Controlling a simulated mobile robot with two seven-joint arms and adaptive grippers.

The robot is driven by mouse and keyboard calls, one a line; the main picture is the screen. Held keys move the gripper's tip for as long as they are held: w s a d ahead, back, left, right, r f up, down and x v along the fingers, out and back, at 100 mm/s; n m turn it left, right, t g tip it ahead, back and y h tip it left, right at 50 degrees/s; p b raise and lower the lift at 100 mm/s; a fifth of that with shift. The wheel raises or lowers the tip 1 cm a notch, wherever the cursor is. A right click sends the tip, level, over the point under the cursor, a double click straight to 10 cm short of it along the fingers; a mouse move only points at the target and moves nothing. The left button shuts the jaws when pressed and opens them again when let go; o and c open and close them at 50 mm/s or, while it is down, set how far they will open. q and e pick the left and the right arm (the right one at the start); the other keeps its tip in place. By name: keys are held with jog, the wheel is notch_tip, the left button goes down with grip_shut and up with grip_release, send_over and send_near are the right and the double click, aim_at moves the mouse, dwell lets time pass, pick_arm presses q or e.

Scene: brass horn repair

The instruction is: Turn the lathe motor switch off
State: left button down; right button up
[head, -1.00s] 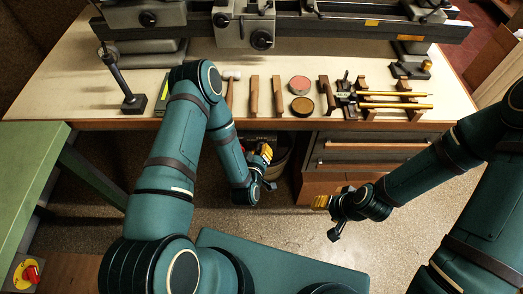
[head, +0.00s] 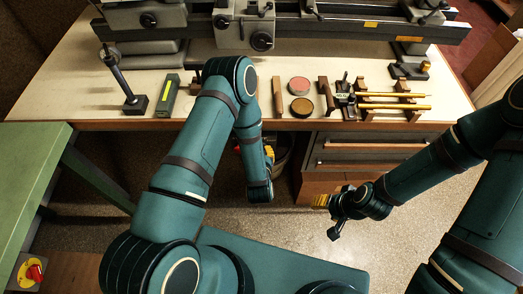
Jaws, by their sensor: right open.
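A red knob on a yellow plate (head: 34,271) is at the lower left, on the frame of the green bench; I cannot read its setting. The lathe (head: 290,26) stands along the back of the wooden workbench, with dark handwheels on its carriage. My right gripper (head: 327,208) is open and empty in front of the bench drawers, also far from the knob.
The bench (head: 85,88) carries a dark stand (head: 135,104), a green block with a yellow strip (head: 168,95), two round tins (head: 300,95) and a rack with brass rods (head: 398,100). The green bench (head: 28,165) is at left.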

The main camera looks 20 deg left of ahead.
dwell(0.4)
pick_arm(q)
jog(key=c, duration=1)
grip_release()
jog(key=v, duration=1.2)
jog(key=shift+d, duration=0.1)
jog(key=shift+f, duration=0.1)
